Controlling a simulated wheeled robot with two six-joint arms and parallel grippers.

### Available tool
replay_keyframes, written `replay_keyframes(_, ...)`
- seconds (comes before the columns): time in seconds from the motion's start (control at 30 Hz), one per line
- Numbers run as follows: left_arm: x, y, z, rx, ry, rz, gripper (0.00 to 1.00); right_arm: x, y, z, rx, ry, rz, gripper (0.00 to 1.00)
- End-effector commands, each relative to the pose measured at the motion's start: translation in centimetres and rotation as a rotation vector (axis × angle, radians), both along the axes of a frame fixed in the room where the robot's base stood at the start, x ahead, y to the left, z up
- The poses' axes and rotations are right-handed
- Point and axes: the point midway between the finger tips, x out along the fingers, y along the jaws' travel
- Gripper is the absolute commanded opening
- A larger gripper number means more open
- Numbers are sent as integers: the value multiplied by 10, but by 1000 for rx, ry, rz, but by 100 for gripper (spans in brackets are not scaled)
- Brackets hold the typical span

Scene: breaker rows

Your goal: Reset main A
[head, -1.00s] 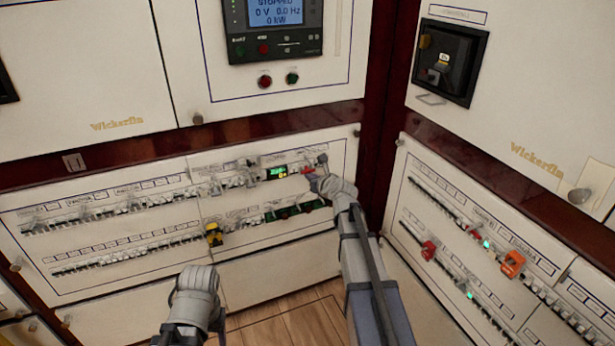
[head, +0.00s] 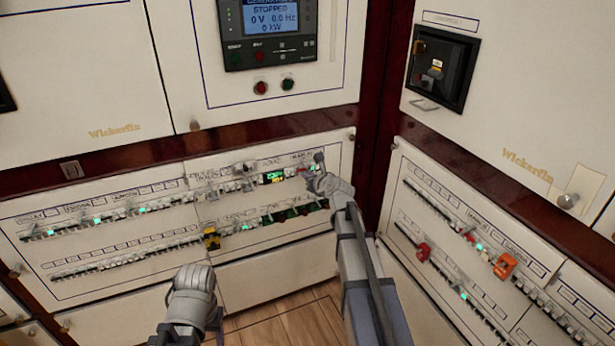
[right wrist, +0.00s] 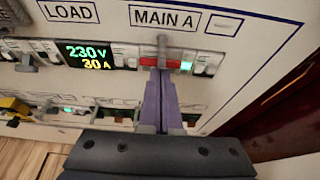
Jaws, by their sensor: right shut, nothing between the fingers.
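The main A breaker shows in the right wrist view under the "MAIN A" label, with a red part (right wrist: 152,61) and a grey upright lever (right wrist: 162,46). A green light (right wrist: 186,66) glows just right of it. My right gripper (right wrist: 160,75) is shut and empty, its purple fingertips at the breaker's lower front, hiding part of it. I cannot tell whether they touch. In the head view my right gripper (head: 314,175) is at the right end of the upper row. My left arm shows at the bottom, but its fingers do not.
A lit display (right wrist: 88,56) beside the breaker reads 230 V and 30 A. A yellow device (head: 211,238) sits on the lower row. The generator screen (head: 270,17) reads STOPPED. The right-hand panel carries a red device (head: 423,251) and an orange one (head: 505,266).

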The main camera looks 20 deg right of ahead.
Motion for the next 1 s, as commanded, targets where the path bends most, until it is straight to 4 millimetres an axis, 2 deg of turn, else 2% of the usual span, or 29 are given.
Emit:
replay_keyframes(0.17, 0, 0, 11, 0, 0, 0, 60, 0, 0, 11, 0, 0, 0, 0)
replay_keyframes(0.63, 0, -1, 13, -3, 1, 1, 60, -1, 0, 14, 4, -6, -2, 0)
replay_keyframes(0.77, 0, -1, 18, -4, 1, 1, 60, -12, 0, 18, 4, -4, -3, 0)
replay_keyframes(1.0, -1, -1, 31, -6, 2, 2, 60, -49, -1, 30, 3, 4, 1, 0)
